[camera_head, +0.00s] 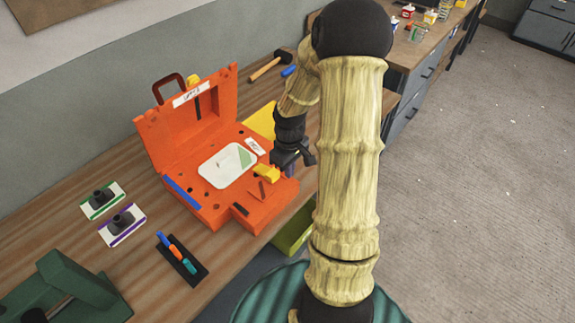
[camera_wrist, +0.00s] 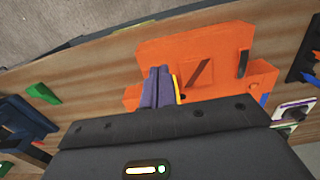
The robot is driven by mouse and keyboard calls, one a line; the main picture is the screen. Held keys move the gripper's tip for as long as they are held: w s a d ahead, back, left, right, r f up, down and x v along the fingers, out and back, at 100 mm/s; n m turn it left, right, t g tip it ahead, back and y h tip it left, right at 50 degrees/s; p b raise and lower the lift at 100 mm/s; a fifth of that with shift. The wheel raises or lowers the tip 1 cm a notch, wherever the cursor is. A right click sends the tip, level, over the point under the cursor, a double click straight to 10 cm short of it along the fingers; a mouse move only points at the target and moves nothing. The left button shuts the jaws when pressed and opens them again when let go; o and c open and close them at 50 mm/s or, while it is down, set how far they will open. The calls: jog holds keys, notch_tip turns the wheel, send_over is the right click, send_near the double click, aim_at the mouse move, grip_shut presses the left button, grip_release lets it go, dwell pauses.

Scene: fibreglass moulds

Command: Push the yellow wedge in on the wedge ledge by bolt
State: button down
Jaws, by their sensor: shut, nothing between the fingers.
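The open orange mould (camera_head: 225,203) lies on the wooden bench with its lid part standing up at the back. A small yellow wedge (camera_head: 266,173) sits at its right edge, on what looks like the ledge. My gripper (camera_head: 290,170) is shut and empty, pointing down just right of the wedge. In the wrist view its fingers (camera_wrist: 158,86) are together beside the orange mould (camera_wrist: 215,58). A thin strip of the wedge (camera_wrist: 178,90) shows right next to them; most of it is hidden. I cannot tell whether they touch. No bolt can be made out clearly.
A hammer (camera_head: 265,68) and a yellow sheet (camera_head: 261,122) lie behind the mould. A black tray with coloured pens (camera_head: 184,262) and two labelled cards with dark knobs (camera_head: 122,225) are at left front. A green bin (camera_head: 294,232) is below the bench edge.

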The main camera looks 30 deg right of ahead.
aim_at(271, 172)
notch_tip(271, 172, down, 7)
jog(key=shift+f, duration=0.15)
jog(key=w+p, duration=0.1)
jog(key=w+a+p, duration=0.1)
jog(key=w, duration=0.1)
jog(key=shift+r, duration=0.2)
jog(key=shift+w+a+f, duration=0.1)
jog(key=shift+w, duration=0.3)
jog(key=w, duration=0.1)
jog(key=w+a, duration=0.1)
jog(key=w, duration=0.1)
jog(key=shift+w+a, duration=0.1)
jog(key=shift+w, duration=0.1)
jog(key=shift+s, duration=0.1)
jog(key=s, duration=0.1)
jog(key=s+d, duration=0.1)
jog(key=s, duration=0.2)
jog(key=shift+d, duration=0.25)
notch_tip(271, 172, up, 10)
jog(key=b, duration=0.1)
